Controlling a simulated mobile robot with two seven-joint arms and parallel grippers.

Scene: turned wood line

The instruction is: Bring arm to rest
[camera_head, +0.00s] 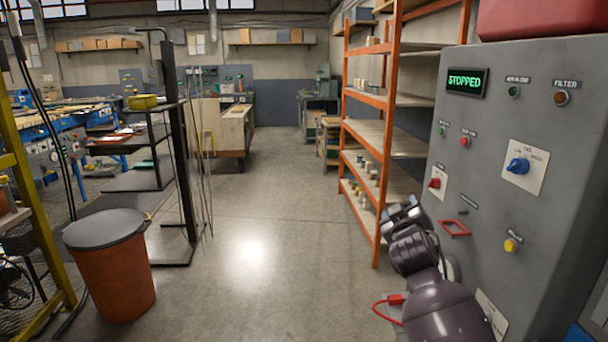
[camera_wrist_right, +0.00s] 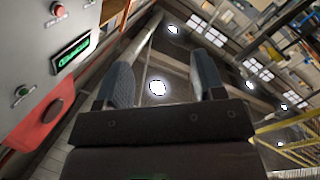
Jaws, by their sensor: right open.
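My right arm comes in from the bottom right of the head view, and its gripper (camera_head: 403,214) is raised beside the front of the grey control cabinet (camera_head: 556,118). In the right wrist view the two fingers of this gripper (camera_wrist_right: 165,88) stand apart with nothing between them. The cabinet shows a lit green display (camera_head: 467,82) reading STOPPED, a blue rotary knob (camera_head: 518,166), a yellow knob (camera_head: 511,246) and a red handle frame (camera_head: 454,228). My left gripper is not in view.
An orange shelf rack (camera_head: 368,143) stands just beyond my right gripper. A lidded orange bin (camera_head: 112,280) and a black stand (camera_head: 178,150) are at the left. The concrete floor (camera_head: 262,225) between them is clear. A red plug (camera_head: 396,299) hangs low by the cabinet.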

